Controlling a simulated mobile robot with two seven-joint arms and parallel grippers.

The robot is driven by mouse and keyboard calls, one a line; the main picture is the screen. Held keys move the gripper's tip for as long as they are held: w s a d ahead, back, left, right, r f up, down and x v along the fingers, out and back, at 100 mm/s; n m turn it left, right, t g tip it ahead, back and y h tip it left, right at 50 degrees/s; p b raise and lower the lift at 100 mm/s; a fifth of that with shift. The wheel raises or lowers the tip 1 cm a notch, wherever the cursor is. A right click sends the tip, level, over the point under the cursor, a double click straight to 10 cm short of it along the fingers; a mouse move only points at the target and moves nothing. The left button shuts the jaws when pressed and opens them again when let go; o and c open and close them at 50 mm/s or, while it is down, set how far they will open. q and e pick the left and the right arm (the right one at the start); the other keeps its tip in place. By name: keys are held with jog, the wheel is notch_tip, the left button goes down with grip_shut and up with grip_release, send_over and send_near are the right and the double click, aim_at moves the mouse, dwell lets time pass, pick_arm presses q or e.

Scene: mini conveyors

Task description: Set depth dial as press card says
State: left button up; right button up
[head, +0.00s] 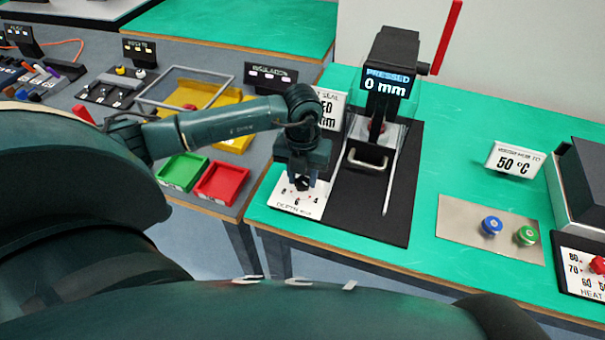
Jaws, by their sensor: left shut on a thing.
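The depth dial's white plate (287,203) lies at the front left of the green table, with numbers and a "DEPTH mm" label. My left gripper (302,184) points down over the plate and is shut on the dial's dark knob, which it mostly hides. I cannot read the dial's setting. The press card (330,111) stands behind my left arm; part of its text is hidden, and "SEAL" and "mm" show. The press (388,70) has a display reading "PRESSED 0 mm". My right gripper is not in view.
The press's black base (400,215) and metal handle (366,160) are just right of my gripper. A "50 °C" card (515,160), a blue button (491,226), a green button (527,236) and a heater sit further right. Red (221,183) and green trays (182,171) are left.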

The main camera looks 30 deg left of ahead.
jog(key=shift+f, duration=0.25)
pick_arm(q)
jog(key=shift+f+m+b, duration=0.1)
jog(key=shift+m+b, duration=1.15)
jog(key=shift+m, duration=0.25)
jog(key=shift+m+b, duration=0.65)
jog(key=shift+m, duration=0.25)
jog(key=m+b, duration=0.2)
jog(key=m, duration=0.1)
jog(key=shift+m+b, duration=1)
jog(key=shift+m, duration=0.3)
jog(key=shift+d+m+b, duration=0.1)
jog(key=shift+m+b, duration=0.25)
jog(key=shift+m, duration=0.15)
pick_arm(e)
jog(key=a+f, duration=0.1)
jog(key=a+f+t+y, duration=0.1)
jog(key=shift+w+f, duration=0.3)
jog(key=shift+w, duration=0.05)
pick_arm(q)
jog(key=shift+m, duration=0.3)
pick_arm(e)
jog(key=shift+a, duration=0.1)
